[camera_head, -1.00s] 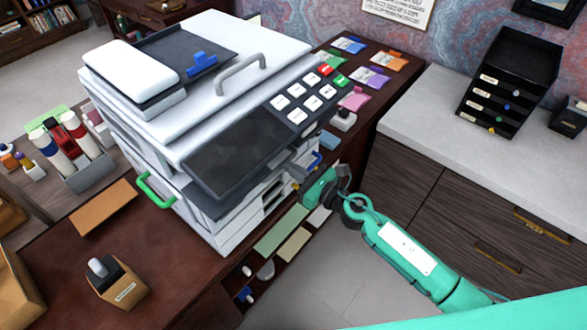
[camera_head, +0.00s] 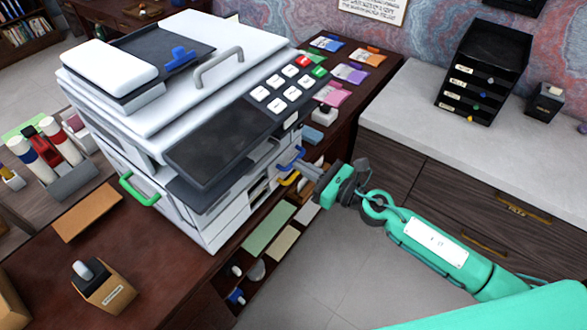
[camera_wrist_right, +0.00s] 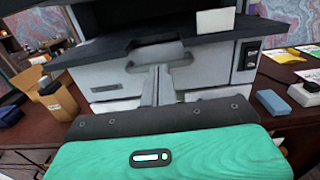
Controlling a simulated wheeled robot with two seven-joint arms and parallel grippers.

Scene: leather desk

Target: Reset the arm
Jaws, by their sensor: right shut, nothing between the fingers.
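My right arm is green and comes in from the lower right in the head view. Its grey right gripper (camera_head: 314,173) is shut and empty, just in front of the right side of the white copier (camera_head: 215,228). The gripper tips are near a blue handle (camera_head: 290,158) and a yellow handle (camera_head: 289,179) on the copier; whether they touch cannot be told. In the right wrist view the closed fingers (camera_wrist_right: 156,85) point at the copier's pale front below a dark ledge. My left gripper is not in view.
The copier stands on a dark brown desk (camera_head: 155,260) with a green handle (camera_head: 138,190) at its left. A tan box (camera_head: 104,287) sits at the front left. A black drawer organizer (camera_head: 482,75) stands on the grey counter (camera_head: 412,107). Open floor (camera_head: 335,265) lies below my arm.

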